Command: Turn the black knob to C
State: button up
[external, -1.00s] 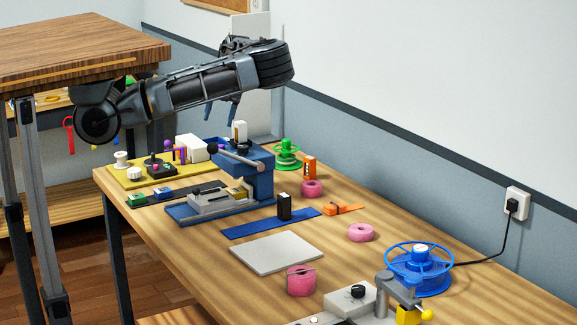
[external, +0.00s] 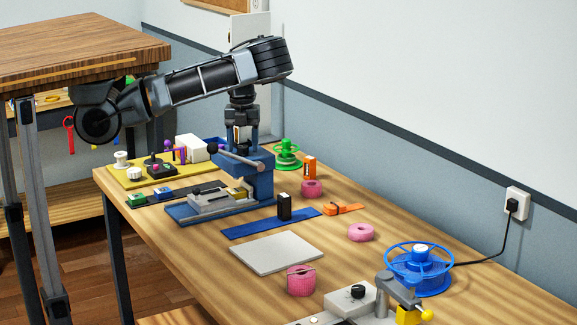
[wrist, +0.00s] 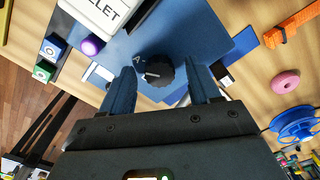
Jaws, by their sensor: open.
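The black knob (wrist: 158,71) sits on a blue surface, with a letter A beside it and a small white mark on it in the wrist view. Other letters around it cannot be read. My gripper (wrist: 163,80) is open, with one blue finger on each side of the knob; I cannot tell whether they touch it. In the external view my gripper (external: 242,142) points down at the top of the blue machine (external: 258,182), and I cannot make out the knob there.
A lever (external: 240,160) with a black ball end sticks out from the machine. A white box marked "LLET" (wrist: 108,14) is near the knob. A purple ball (wrist: 92,45) is close to it. Pink rolls (external: 361,232) and a blue spool (external: 420,265) lie farther off.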

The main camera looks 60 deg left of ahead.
jog(key=c, duration=1)
jog(key=shift+c, duration=0.2)
